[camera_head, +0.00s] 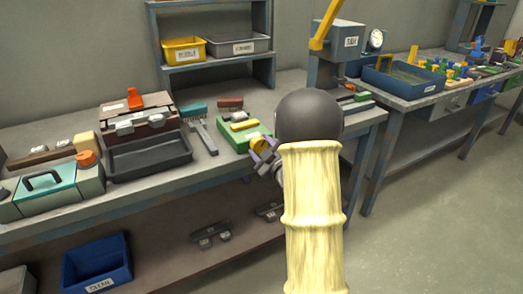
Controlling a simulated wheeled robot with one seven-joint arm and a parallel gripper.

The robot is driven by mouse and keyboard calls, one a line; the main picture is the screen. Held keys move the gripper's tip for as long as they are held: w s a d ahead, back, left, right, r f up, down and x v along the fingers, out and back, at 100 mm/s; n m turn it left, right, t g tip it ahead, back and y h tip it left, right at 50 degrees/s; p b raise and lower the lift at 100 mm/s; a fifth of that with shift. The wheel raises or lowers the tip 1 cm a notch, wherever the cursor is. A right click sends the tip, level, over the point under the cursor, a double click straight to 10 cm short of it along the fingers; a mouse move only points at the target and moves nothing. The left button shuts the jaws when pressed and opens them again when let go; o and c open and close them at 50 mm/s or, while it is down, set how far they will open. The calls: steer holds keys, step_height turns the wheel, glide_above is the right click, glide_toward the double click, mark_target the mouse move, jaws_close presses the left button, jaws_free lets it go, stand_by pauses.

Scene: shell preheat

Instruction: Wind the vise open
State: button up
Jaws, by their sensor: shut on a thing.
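A low green vise (232,137) sits on the bench near its front edge, with a yellow bar-like piece (243,125) on top. A yellow round handwheel (260,144) shows at its front right. My gripper (263,150) is at this wheel, with its grey-purple fingers around it, shut on it. My pale yellow arm with a dark rounded joint covers the area right of the vise. The gap between the vise jaws is too small to make out, and the gripper's far side is hidden.
Left of the vise are a brush (199,130), a dark open tray (148,155) and a teal-lidded box (55,188). A grey press (335,50) with a yellow lever stands behind my arm. A blue bin (97,265) is on the lower shelf. Open floor lies to the right.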

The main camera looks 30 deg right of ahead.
steer(key=shift+f, duration=0.1)
steer(key=o, duration=1)
steer(key=shift+p, duration=0.3)
